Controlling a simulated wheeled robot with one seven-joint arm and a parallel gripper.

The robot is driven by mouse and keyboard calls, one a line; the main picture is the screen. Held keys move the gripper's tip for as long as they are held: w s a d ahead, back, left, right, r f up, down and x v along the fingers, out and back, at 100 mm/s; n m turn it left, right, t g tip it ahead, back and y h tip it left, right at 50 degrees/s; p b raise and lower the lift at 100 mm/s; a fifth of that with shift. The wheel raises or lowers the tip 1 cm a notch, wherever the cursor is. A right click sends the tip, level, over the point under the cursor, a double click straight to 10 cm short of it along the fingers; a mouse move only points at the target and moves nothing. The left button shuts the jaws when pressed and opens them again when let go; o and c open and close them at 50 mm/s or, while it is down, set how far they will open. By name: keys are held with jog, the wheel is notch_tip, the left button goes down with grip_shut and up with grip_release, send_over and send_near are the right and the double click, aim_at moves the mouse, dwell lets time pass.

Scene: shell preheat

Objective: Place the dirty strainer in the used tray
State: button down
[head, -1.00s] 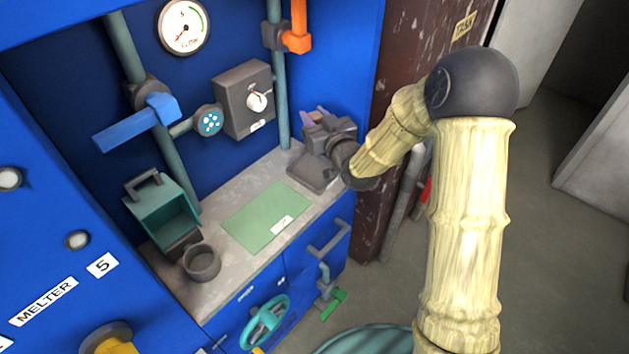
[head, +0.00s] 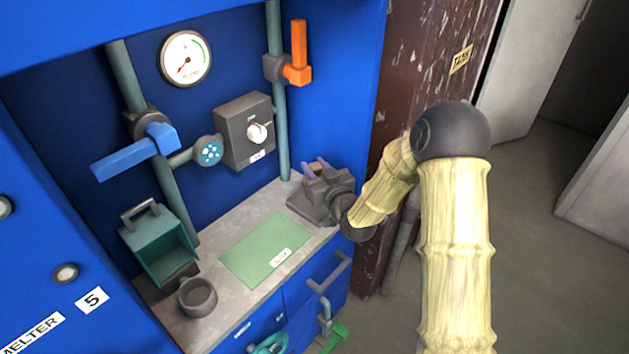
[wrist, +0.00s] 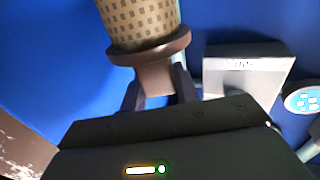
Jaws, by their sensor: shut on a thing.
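The strainer (wrist: 140,22) shows in the wrist view as a tan basket with dark square holes and a brown collar. My gripper (wrist: 157,88) is shut on its narrower brown part below the collar. In the head view my gripper (head: 318,172) is at the right end of the counter, close to the blue wall, and the strainer cannot be made out there. A dark grey flat piece (head: 305,209), perhaps the used tray, shows partly under my gripper. I cannot tell whether the strainer touches anything.
A green mat (head: 262,252) with a white label lies on the grey counter (head: 222,318). A dark cup (head: 197,298) and an open teal box (head: 165,248) stand at the left. A switch box (head: 245,132), pipes and a blue lever (head: 130,152) are on the wall.

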jog(key=shift+s+r, duration=0.1)
jog(key=shift+s, duration=0.05)
notch_tip(320, 180, down, 4)
jog(key=shift+a+r+b, duration=0.1)
jog(key=shift+b, duration=0.2)
jog(key=shift+a, duration=0.1)
jog(key=c, duration=1.1)
grip_release()
jog(key=shift+o, duration=0.2)
jog(key=shift+r, duration=0.1)
jog(key=v, duration=1.2)
jog(key=shift+b, duration=0.3)
